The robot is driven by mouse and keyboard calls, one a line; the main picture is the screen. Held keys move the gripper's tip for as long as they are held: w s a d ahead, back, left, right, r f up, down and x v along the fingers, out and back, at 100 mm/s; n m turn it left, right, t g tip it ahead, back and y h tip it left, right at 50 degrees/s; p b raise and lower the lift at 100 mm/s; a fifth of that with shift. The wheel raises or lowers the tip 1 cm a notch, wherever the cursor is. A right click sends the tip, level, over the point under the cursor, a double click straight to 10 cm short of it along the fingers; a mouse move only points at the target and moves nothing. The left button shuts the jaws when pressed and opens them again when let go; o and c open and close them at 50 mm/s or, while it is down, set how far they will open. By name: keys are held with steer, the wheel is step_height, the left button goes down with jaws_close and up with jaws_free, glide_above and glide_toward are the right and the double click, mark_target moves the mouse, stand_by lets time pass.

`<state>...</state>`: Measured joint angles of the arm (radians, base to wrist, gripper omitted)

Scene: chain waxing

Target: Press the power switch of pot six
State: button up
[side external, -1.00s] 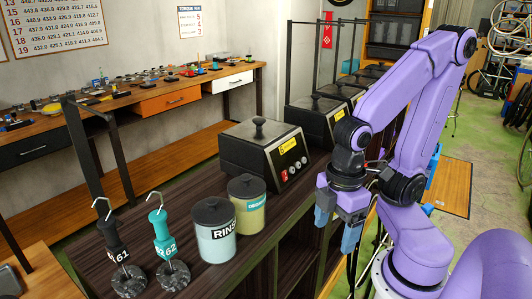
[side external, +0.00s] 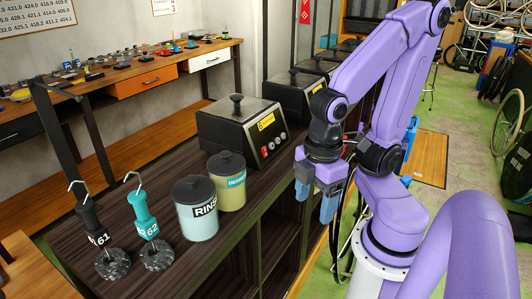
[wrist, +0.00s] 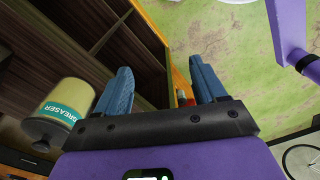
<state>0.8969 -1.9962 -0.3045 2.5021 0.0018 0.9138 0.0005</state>
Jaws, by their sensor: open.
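The nearest pot (side external: 232,122), a dark box with a black-knobbed lid, stands on the dark bench in the side external view. Its metal front panel has a yellow label (side external: 266,121), a red power switch (side external: 263,153) at lower left and several small round controls. The label looks like it starts with a 6, but is too small to read surely. My gripper (side external: 317,202) hangs fingers down to the right of this panel, apart from it. In the wrist view my gripper (wrist: 161,88) is open with nothing between its blue fingers. The pot is not in the wrist view.
A RINSE canister (side external: 195,212) and a degreaser canister (side external: 227,184) stand in front of the pot; the degreaser also shows in the wrist view (wrist: 62,108). Two hooked handles on dark round bases (side external: 112,263) stand farther left. More pots (side external: 300,97) line the bench behind.

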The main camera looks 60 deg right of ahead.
steer(key=shift+w+m, duration=0.3)
steer(key=shift+m, duration=0.1)
steer(key=c, duration=1)
steer(key=w+m, duration=0.2)
steer(key=w+d+r+m, duration=0.1)
steer(key=w+m, duration=0.1)
steer(key=w+d+m, duration=0.1)
steer(key=w+m, duration=0.1)
steer(key=m, duration=0.1)
steer(key=shift+d+r, duration=0.15)
steer(key=shift+r, duration=0.05)
jaws_close()
steer(key=w+d+r+m+t, duration=0.1)
steer(key=w+d+m, duration=0.3)
steer(key=d+m, duration=0.5)
steer(key=w+d+r+m+t, duration=0.2)
steer(key=w+d+r+m, duration=0.2)
steer(key=d+m, duration=0.5)
steer(key=shift+w+d+m, duration=0.3)
steer(key=shift+w+m, duration=0.25)
steer(key=shift+m, duration=1.85)
